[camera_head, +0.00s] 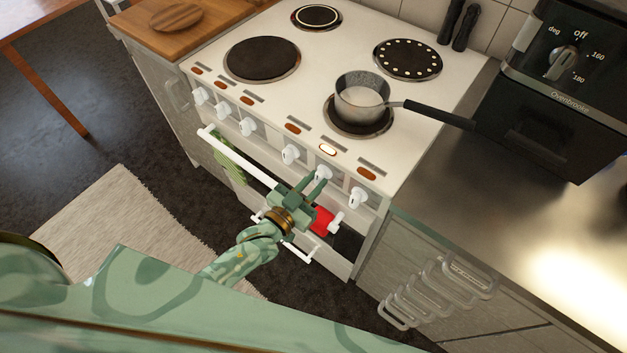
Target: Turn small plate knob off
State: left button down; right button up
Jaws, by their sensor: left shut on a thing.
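The white cooker (330,60) has a row of white knobs along its front panel. My left gripper (316,184) reaches up to this panel and is shut on a white knob (323,172), right of the middle of the row. The fingers hide part of this knob, and its pointer setting cannot be read. The lamp (328,150) above it glows bright; the other lamps look dull orange. Another knob (291,154) is just left of the gripper and one (357,197) is just right. The small plate (316,17) is at the back left of the hob. My right gripper is not in view.
A saucepan (362,95) stands on the front right plate, its black handle pointing right. A white oven rail (238,160) with a green cloth (229,160) runs below the knobs. A red thing (322,219) is beside my gripper. A black oven (560,85) stands right.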

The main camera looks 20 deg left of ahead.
pick_arm(q)
jog(key=shift+s+f+n, duration=0.1)
jog(key=shift+f+n, duration=0.05)
jog(key=shift+n, duration=0.45)
jog(key=c, duration=1.3)
grip_release()
jog(key=p+v, duration=0.2)
jog(key=v, duration=1.4)
jog(key=shift+s, duration=0.1)
